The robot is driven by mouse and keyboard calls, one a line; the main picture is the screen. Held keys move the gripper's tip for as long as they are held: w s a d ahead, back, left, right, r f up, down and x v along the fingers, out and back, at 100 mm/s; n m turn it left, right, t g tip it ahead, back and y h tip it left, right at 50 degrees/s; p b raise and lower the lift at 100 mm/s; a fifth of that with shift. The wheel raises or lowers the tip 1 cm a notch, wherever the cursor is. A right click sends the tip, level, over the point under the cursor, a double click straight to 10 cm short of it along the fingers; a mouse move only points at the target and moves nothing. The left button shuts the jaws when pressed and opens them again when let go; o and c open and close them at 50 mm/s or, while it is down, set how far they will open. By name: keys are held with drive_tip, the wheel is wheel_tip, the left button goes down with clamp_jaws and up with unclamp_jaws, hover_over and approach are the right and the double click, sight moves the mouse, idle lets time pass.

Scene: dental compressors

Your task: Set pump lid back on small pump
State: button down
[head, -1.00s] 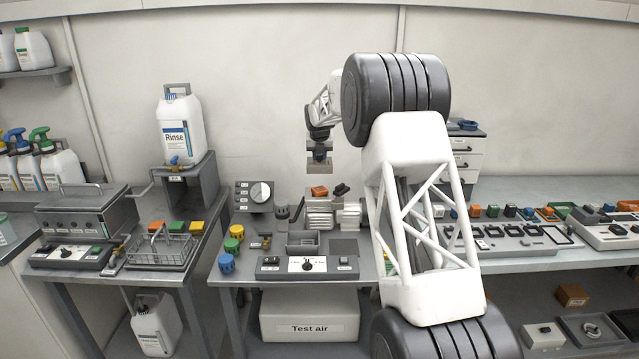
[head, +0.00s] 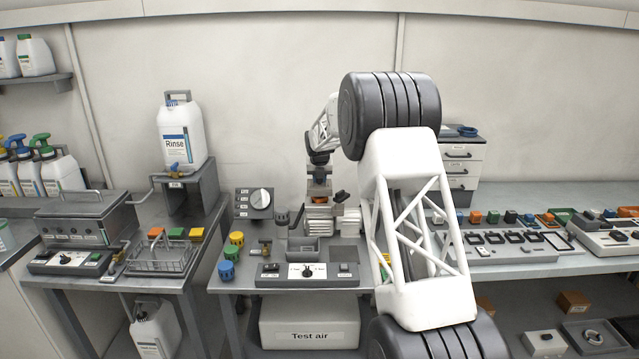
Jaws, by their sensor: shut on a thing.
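My gripper (head: 319,190) points down over the middle bench, its fingertips at a small orange part (head: 318,197). It is shut on this part, which sits on top of a pale ribbed pump body (head: 318,214). The part is too small and too covered to tell whether it is the pump lid or how much of it lies between the fingers. A second pale body with a black top (head: 341,197) stands just to the right, partly behind my arm. I cannot tell for sure which of the two is the small pump.
A grey control panel (head: 307,273) lies in front of the pumps. Blue (head: 226,271), green and yellow caps stand at the left. A box with a round dial (head: 256,203) is behind them. My arm hides the bench to the right.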

sight(320, 180)
drive_tip(key=shift+f, duration=0.95)
drive_tip(key=shift+f, duration=0.6)
drive_tip(key=c, duration=0.9)
unclamp_jaws()
drive_tip(key=shift+r, duration=0.75)
drive_tip(key=v, duration=1.1)
drive_tip(key=shift+s+r, duration=0.25)
drive_tip(key=shift+r, duration=0.05)
